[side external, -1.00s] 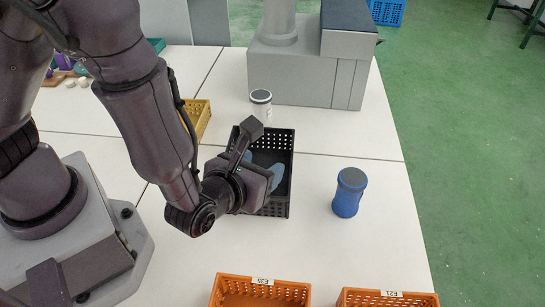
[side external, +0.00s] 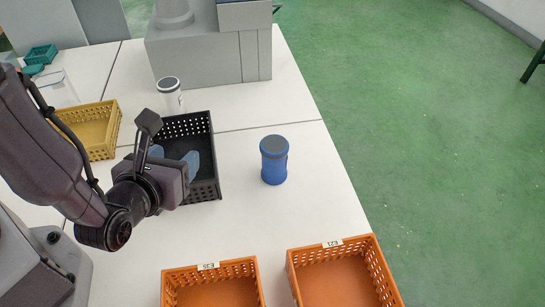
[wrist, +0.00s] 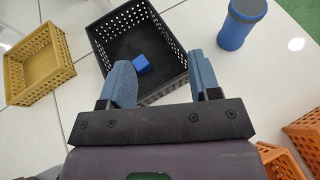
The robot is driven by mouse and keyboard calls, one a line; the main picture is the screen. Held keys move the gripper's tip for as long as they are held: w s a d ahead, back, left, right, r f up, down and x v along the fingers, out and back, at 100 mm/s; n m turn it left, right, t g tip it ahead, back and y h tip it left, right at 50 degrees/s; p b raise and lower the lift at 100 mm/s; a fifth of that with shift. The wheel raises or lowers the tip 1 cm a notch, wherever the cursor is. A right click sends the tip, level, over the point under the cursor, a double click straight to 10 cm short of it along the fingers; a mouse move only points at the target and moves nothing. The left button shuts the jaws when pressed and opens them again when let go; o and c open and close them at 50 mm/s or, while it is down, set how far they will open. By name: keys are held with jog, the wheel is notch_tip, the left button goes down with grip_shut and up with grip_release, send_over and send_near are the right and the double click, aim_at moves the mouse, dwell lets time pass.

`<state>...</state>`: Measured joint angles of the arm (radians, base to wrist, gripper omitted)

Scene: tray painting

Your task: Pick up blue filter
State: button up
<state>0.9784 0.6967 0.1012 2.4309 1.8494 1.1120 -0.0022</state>
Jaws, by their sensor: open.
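A blue cylinder with a dark grey lid (side external: 274,166), which looks like the blue filter, stands upright on the white table, right of the black basket (side external: 205,188). In the wrist view the blue cylinder (wrist: 234,33) is at the upper right, beyond my right finger and apart from it. My gripper (side external: 188,163) is above the black basket's near part, with its blue fingers spread and nothing between them. In the wrist view my gripper (wrist: 160,65) frames part of the black basket (wrist: 166,86), which holds a small blue cube (wrist: 141,64).
A white cylinder with a dark lid (side external: 173,100) stands behind the black basket. A yellow basket (side external: 113,130) is at left. Two orange baskets (side external: 250,266) (side external: 372,242) are in front. A grey machine (side external: 195,55) stands at the back. The table around the blue cylinder is clear.

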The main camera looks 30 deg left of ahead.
jog(key=o, duration=0.6)
jog(key=m+t+h, duration=0.3)
jog(key=t, duration=0.2)
send_over(267, 167)
notch_tip(267, 167, down, 4)
jog(key=r, duration=0.1)
jog(key=f, duration=0.7)
jog(key=shift+s+d+f, duration=0.1)
jog(key=shift+s+f, duration=0.05)
jog(key=shift+s, duration=0.15)
jog(key=shift+w, duration=1.5)
